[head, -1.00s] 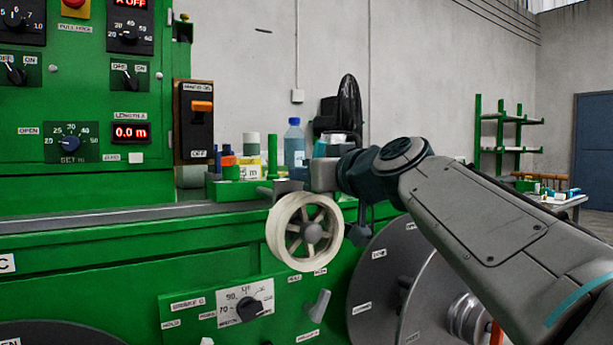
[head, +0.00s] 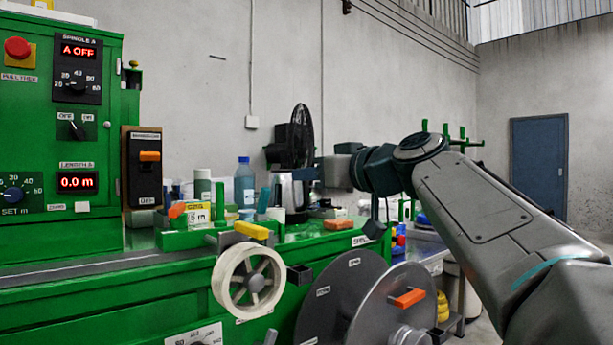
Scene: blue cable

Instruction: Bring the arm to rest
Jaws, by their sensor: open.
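My arm reaches in from the right side of the head view, bent at a dark joint, with its far end pointing left. My gripper (head: 305,174) is at that end, in front of the black fan and the bench items. It is open, and its fingers are small and hard to make out against the clutter. I see nothing held in it.
The green machine (head: 60,235) fills the left, with a white spoked wheel (head: 249,281) and a grey disc (head: 340,300) at its front. A blue bottle (head: 244,184), a black fan (head: 301,135) and an orange block (head: 338,224) stand near the gripper. A blue door (head: 539,165) is far right.

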